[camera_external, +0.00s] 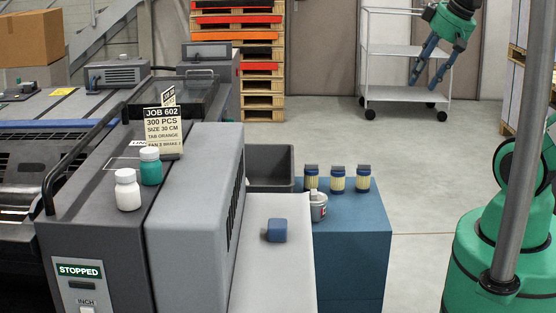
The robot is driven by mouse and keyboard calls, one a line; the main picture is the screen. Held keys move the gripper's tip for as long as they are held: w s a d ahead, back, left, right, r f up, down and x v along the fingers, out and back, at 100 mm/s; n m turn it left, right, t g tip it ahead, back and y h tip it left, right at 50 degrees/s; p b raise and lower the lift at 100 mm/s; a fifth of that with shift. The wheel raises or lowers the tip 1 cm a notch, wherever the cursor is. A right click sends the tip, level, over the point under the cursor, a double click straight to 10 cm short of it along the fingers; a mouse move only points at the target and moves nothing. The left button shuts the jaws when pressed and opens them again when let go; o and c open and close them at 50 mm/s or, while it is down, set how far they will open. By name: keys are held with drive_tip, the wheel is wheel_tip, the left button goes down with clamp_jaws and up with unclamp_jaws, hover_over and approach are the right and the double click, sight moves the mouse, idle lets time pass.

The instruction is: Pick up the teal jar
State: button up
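The teal jar (151,171) has a white lid and stands upright on the grey top of the printing machine at left. A white jar (127,194) stands close beside it, nearer the camera. A job sign stands just behind the teal jar. My gripper (426,81) hangs at the upper right, far from the jar, in front of a white cart. Its two dark blue fingers point down and are apart, with nothing seen between them.
The job sign (163,130) stands close behind the jars. A raised grey housing (195,220) lies to their right, a black rail (70,160) to their left. Several small containers and a dark bin (270,167) are near the blue cabinet (350,240). Open floor separates it from my base.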

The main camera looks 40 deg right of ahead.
drive_tip(key=shift+o, duration=0.3)
drive_tip(key=o, duration=0.5)
drive_tip(key=shift+c, duration=0.2)
